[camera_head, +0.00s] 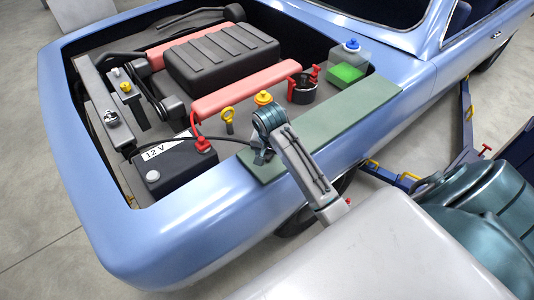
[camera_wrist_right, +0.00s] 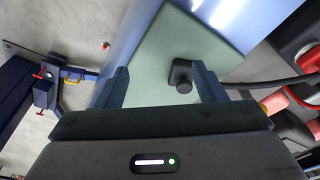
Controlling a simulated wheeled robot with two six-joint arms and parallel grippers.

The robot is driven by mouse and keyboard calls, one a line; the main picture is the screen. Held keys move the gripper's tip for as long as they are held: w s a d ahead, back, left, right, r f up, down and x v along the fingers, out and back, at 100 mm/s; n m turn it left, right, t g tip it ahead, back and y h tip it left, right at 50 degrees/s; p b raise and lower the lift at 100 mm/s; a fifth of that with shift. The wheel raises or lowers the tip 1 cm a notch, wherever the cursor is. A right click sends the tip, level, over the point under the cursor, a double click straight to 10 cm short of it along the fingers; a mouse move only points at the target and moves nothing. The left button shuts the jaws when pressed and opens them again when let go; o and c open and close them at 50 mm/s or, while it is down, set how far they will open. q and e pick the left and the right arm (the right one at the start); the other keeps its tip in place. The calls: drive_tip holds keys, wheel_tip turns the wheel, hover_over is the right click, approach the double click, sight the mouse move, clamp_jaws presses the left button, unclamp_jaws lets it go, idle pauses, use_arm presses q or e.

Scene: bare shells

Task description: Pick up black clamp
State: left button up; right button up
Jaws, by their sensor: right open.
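The black clamp (camera_wrist_right: 182,74) lies on the green mat (camera_wrist_right: 150,55) in the right wrist view, between the two fingers of my right gripper (camera_wrist_right: 160,72). It is close to the right-hand finger; I cannot tell whether they touch. A black cable comes in from the right behind that finger. In the head view my right gripper (camera_head: 262,156) points down at the near end of the green mat (camera_head: 335,120), and the clamp is mostly hidden there or hard to tell from the fingers. The right gripper is open. My left gripper is not in view.
The mat lies along the blue car's fender (camera_head: 215,225). Left of the gripper are the 12 V battery (camera_head: 180,165) with a red clamp (camera_head: 203,145), a yellow dipstick ring (camera_head: 228,115) and a yellow cap (camera_head: 263,97). A reservoir with green fluid (camera_head: 347,72) stands beyond.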

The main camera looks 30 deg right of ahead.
drive_tip(key=w+m+b, duration=0.1)
drive_tip(key=w, duration=0.1)
drive_tip(key=w+d+m+b, duration=0.1)
drive_tip(key=w+d+r+b, duration=0.1)
drive_tip(key=w, duration=0.1)
drive_tip(key=shift+w+d+m+g+b, duration=0.2)
drive_tip(key=shift+w+m+g+b, duration=0.1)
drive_tip(key=shift+w+m, duration=0.1)
wheel_tip(320, 180, down, 2)
drive_tip(key=shift+w+d+p, duration=0.15)
drive_tip(key=shift+p, duration=0.25)
drive_tip(key=f+p, duration=0.2)
drive_tip(key=f, duration=0.1)
drive_tip(key=f+p, duration=0.1)
drive_tip(key=shift+w+f, duration=0.4)
drive_tip(key=shift+f, duration=0.35)
drive_tip(key=c, duration=1.1)
